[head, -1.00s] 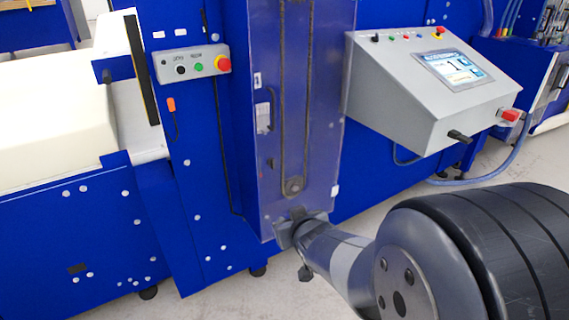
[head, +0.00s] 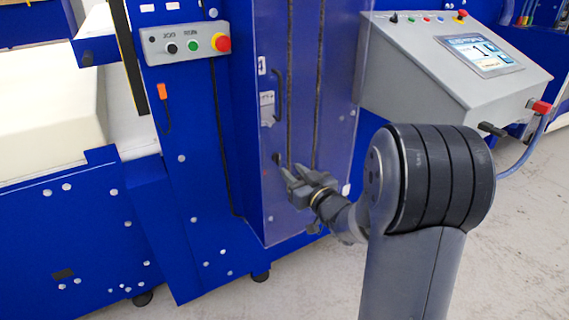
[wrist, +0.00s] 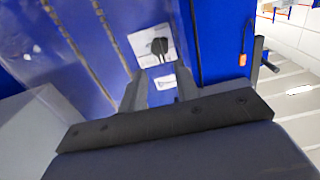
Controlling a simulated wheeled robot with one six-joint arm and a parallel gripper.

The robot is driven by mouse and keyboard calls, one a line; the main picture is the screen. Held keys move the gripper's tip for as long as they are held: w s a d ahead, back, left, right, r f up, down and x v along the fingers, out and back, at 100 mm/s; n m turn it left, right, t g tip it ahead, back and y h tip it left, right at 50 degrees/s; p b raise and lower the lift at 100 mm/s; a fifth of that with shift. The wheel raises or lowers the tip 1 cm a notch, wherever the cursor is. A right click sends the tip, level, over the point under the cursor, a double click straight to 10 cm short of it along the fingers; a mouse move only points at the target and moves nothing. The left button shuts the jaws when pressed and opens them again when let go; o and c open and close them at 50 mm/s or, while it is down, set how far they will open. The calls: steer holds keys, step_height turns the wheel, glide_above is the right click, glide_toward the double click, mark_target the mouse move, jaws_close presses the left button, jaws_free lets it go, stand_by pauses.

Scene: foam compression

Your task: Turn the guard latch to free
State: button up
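A light plate with a dark knob (wrist: 158,46) is in the wrist view, ahead of and between my fingers; it looks like the guard latch. I cannot tell which way the latch is turned. My gripper (head: 290,172) is close to the guard, just right of and below the small knob. Its fingers (wrist: 161,92) stand apart with nothing between them. I cannot see any contact.
A grey control console (head: 455,70) stands to the right. A button box (head: 187,43) with a red stop knob is at upper left, with an orange tag (head: 162,91) below it. Cream foam (head: 45,125) lies at the left. Grey floor is open at lower right.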

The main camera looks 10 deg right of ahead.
mark_target(280, 159)
steer(key=x, duration=0.5)
steer(key=shift+w+a, duration=0.2)
steer(key=shift+w, duration=0.15)
steer(key=shift+c, duration=0.4)
jaws_close()
